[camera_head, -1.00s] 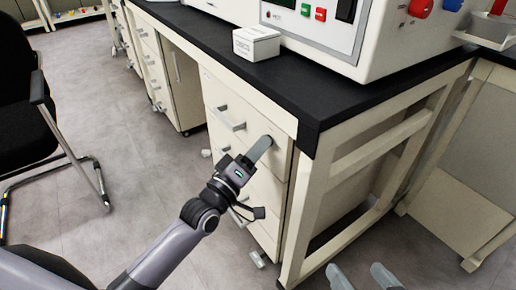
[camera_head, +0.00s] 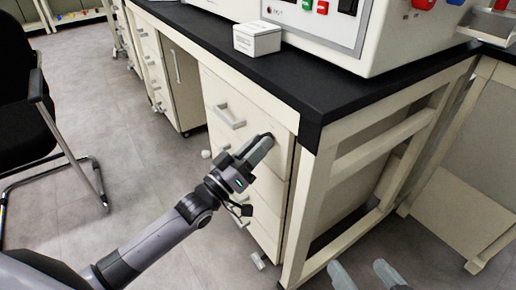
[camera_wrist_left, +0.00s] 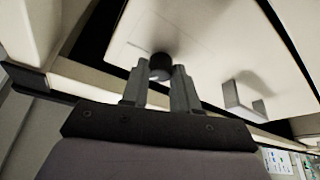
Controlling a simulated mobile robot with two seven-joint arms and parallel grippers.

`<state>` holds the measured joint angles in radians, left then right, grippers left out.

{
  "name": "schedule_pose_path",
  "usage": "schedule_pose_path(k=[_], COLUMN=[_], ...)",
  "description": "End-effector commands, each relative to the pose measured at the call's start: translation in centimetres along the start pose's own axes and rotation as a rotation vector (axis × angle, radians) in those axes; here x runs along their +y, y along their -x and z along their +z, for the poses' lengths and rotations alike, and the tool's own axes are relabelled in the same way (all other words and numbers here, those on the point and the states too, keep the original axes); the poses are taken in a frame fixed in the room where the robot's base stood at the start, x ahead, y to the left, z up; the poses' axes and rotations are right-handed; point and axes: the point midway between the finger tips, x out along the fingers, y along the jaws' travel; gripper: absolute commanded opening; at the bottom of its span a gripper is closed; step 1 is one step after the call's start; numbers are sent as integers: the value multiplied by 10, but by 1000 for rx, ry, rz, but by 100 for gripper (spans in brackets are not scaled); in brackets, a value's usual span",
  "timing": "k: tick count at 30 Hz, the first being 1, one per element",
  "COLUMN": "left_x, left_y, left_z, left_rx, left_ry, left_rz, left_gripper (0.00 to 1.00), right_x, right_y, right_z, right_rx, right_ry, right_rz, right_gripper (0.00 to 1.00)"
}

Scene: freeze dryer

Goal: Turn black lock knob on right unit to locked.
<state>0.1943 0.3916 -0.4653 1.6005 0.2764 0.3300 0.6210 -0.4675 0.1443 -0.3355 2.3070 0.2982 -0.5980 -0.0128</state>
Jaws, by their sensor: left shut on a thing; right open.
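The right drawer unit (camera_head: 218,89) is cream, under the black bench top. Its black lock knob (camera_wrist_left: 161,66) is a short dark cylinder on the drawer front, between my left fingertips in the left wrist view. In the head view the knob is mostly hidden by my left gripper (camera_head: 266,141), which reaches it from the lower left. The left jaws are shut on the knob. I cannot tell the knob's turn angle. My right gripper (camera_head: 367,273) is open and empty, low at the bottom edge, with only its fingertips showing.
A silver drawer handle (camera_head: 230,117) sits left of the knob in the head view. A white box (camera_head: 257,38) and a white machine (camera_head: 390,40) stand on the bench top. The bench leg (camera_head: 306,210) is right of the unit. A black chair (camera_head: 25,120) stands left; floor between is clear.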

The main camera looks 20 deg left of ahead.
Motion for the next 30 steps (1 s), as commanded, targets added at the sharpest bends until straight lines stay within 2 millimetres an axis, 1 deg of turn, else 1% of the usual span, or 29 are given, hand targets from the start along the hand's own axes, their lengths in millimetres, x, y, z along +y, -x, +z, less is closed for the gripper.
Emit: schedule_pose_path(k=[8, 21, 30], left_x=[-3, -6, -7], left_y=[0, -1, -2], left_z=[0, -2, -3], left_rx=[-2, -1, -2], left_ry=[-246, -625, -824], left_rz=[101, 259, 341], left_gripper=[0, 0, 0], right_x=[5, 6, 5], right_y=[6, 6, 7], right_z=[7, 4, 3], right_rx=[0, 9, 5], right_ry=[29, 38, 30], right_rz=[14, 21, 17], right_gripper=[96, 96, 96])
